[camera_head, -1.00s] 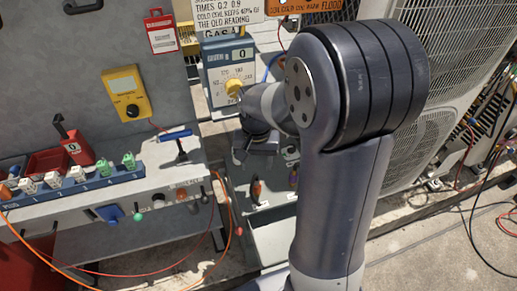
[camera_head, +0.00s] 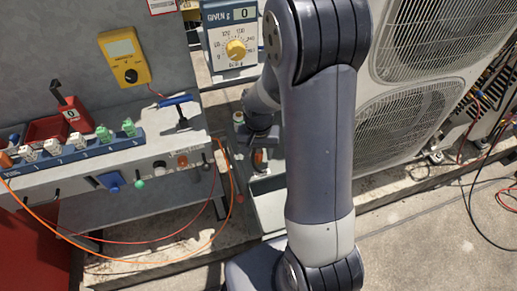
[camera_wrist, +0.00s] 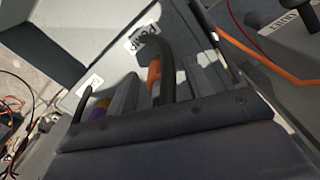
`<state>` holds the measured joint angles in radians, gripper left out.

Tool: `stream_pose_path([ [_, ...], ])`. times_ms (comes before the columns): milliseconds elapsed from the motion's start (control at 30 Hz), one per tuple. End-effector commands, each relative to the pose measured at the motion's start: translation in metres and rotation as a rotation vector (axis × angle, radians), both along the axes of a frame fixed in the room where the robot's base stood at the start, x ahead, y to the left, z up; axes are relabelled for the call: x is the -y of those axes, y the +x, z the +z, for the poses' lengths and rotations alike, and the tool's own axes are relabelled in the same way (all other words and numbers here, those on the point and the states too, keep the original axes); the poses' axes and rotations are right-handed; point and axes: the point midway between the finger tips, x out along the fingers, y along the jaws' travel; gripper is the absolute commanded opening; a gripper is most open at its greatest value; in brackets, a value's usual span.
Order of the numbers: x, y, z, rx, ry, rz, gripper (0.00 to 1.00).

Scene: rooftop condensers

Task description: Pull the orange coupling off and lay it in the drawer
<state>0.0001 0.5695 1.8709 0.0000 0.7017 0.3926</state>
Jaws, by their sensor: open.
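The orange coupling (camera_wrist: 154,75) is a band on a dark curved hose beside a label reading PUMP in the wrist view. A small orange patch (camera_head: 260,155) below my gripper in the head view appears to be the same coupling. My gripper (camera_wrist: 160,92) is open, with its grey fingers on either side of the coupling; contact cannot be told. In the head view my gripper (camera_head: 260,136) is dark and partly hidden by my arm. A pale grey open box, apparently the drawer (camera_head: 268,186), lies just below it, partly hidden. It also seems to show at upper left in the wrist view (camera_wrist: 75,25).
A purple fitting (camera_wrist: 97,112) sits left of the coupling by another label. An orange cable (camera_wrist: 262,62) runs on the right. A bench with a blue rack (camera_head: 85,158) stands left. A condenser unit (camera_head: 410,120) stands right. Bare floor lies at lower right.

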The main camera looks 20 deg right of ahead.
Motion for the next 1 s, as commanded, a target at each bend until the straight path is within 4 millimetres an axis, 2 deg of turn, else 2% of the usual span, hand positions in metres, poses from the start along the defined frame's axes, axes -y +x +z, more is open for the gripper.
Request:
stream_pose_path([
  [100,0.0000,0.0000,0.0002,0.000,0.000,0.000,0.48],
  [667,0.0000,0.0002,0.0005,0.001,0.000,0.000,0.03],
  [700,0.0000,0.0002,0.0005,0.001,0.000,0.000,0.23],
  [1000,0.0000,0.0003,0.0006,0.001,0.000,0.000,0.00],
])
